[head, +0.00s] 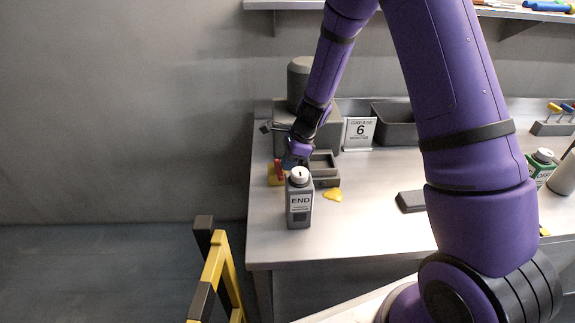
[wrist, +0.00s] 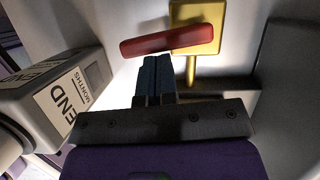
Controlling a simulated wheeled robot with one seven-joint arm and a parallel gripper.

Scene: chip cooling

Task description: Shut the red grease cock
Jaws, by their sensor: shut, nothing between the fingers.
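The red handle of the grease cock (wrist: 173,40) lies right in front of my fingertips in the wrist view, slanting slightly across the picture. Its yellow body (wrist: 196,28) is behind the handle, with a yellow stem running down from it. In the head view the red handle (head: 279,170) and the yellow body (head: 271,175) show small at the left of the bench, partly hidden. My gripper (wrist: 155,62) is shut and empty, its blue fingers together just below the handle. I cannot tell whether they touch it. In the head view my gripper (head: 289,163) is beside the cock.
A small grey tray (head: 324,172), a yellow patch (head: 333,195) and a sign (head: 359,133) are nearby. The bench front is mostly clear.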

